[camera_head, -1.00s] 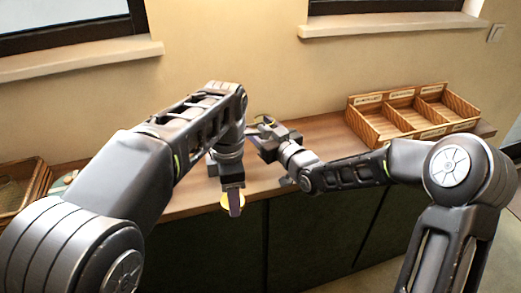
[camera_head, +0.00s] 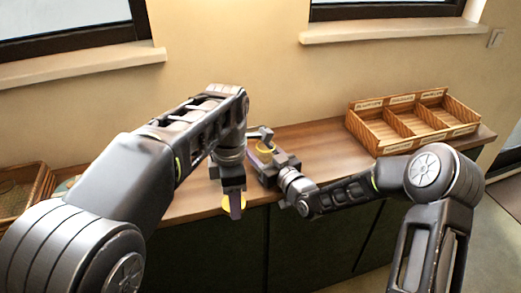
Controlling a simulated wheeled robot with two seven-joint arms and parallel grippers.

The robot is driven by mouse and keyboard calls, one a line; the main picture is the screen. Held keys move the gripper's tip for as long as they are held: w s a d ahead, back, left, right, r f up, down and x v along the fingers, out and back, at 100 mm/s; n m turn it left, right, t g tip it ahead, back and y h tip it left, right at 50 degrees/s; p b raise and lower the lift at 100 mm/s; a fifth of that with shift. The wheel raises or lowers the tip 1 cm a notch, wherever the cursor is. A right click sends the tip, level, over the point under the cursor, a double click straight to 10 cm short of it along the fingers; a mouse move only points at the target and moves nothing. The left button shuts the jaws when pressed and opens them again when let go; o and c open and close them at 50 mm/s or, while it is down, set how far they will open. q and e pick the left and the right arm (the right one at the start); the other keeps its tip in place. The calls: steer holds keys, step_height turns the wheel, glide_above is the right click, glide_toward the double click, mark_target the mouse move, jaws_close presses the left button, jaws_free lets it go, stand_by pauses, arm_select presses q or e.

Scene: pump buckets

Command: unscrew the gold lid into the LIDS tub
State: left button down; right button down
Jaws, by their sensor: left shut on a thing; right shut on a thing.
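My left gripper (camera_head: 233,212) points down over the front edge of the counter. It is shut on a gold round thing (camera_head: 242,201), which looks like the gold lid and is partly hidden behind the fingers. My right gripper (camera_head: 262,158) is farther back and to the right, low over the counter. I cannot pick out a tub with a readable LIDS label.
A wooden crate (camera_head: 462,108) with three labelled compartments stands at the back right of the counter (camera_head: 325,140); its labels are too small to read. The counter between is clear.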

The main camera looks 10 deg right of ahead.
arm_select(q)
steer(key=shift+f, duration=0.1)
steer(key=shift+f+b, duration=0.2)
steer(key=shift+b, duration=0.1)
arm_select(e)
steer(key=shift+f, duration=0.2)
arm_select(q)
steer(key=shift+r, duration=0.1)
arm_select(e)
steer(key=shift+c, duration=2.3)
jaws_free()
arm_select(q)
steer(key=shift+r, duration=0.1)
arm_select(e)
steer(key=shift+r, duration=0.15)
arm_select(q)
steer(key=shift+r+p, duration=0.2)
steer(key=shift+p, duration=0.2)
arm_select(e)
steer(key=shift+r, duration=0.15)
arm_select(q)
step_height(320, 180, down, 2)
steer(key=shift+f+b, duration=0.25)
steer(key=shift+b, duration=1)
arm_select(e)
steer(key=v, duration=1.2)
